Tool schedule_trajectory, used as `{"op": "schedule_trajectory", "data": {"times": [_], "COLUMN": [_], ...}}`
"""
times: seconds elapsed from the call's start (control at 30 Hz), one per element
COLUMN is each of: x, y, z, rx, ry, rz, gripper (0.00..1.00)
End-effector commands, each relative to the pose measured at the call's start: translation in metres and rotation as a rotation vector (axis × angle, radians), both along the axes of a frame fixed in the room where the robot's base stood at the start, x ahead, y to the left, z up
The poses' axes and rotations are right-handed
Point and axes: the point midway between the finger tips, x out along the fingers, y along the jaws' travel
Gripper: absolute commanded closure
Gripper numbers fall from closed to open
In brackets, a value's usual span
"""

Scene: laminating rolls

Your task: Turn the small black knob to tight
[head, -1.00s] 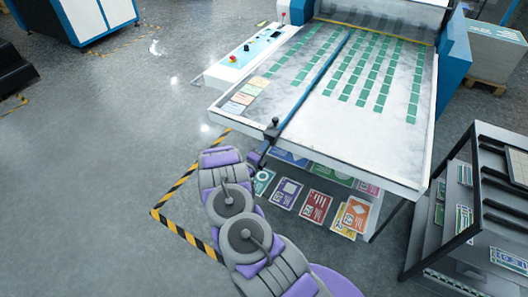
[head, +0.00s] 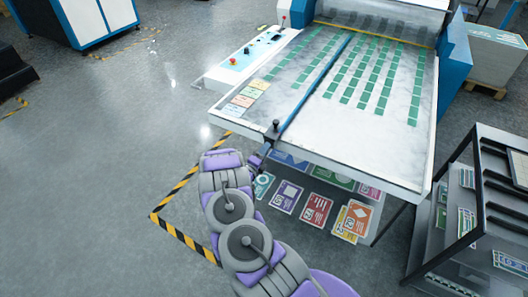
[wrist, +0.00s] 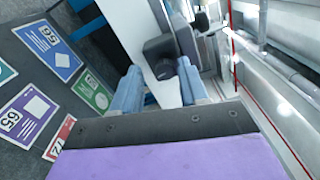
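A small black knob (head: 273,129) sits at the near end of the blue bar that crosses the white machine table. In the wrist view, a small round dark knob (wrist: 165,69) shows just below a larger dark block (wrist: 159,47). My gripper (wrist: 160,74) is open, with one blue-grey finger on each side of the round knob. A light gap shows between the left finger and the knob; the right finger is close, and I cannot tell whether it touches. In the head view, my gripper (head: 262,154) is at the table's front edge, small and partly hidden by my arm.
The white machine table (head: 370,158) carries rows of green cards. A control panel (head: 246,57) with a red button is at its left. Coloured sheets (head: 317,209) lie beneath. A black rack (head: 480,205) stands at right. The floor at left is clear, with striped tape.

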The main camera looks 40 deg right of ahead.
Motion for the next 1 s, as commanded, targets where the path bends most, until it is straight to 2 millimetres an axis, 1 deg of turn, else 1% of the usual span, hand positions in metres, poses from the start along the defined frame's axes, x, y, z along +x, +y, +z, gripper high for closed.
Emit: {"op": "schedule_trajectory", "data": {"times": [0.27, 0.37, 0.43, 0.57, 0.8, 1.0], "x": [0.000, -0.001, -0.004, -0.012, -0.031, -0.044], "y": [0.000, 0.004, 0.012, 0.032, 0.079, 0.113], "z": [0.002, 0.002, 0.002, 0.002, 0.000, 0.000], "rx": [-0.002, -0.001, -0.001, -0.002, 0.000, -0.003], "ry": [-0.003, -0.003, -0.002, -0.002, 0.000, -0.002], "rz": [-0.001, 0.001, 0.002, 0.002, 0.004, 0.004], "gripper": [0.52, 0.52, 0.52, 0.52, 0.52, 0.52]}}
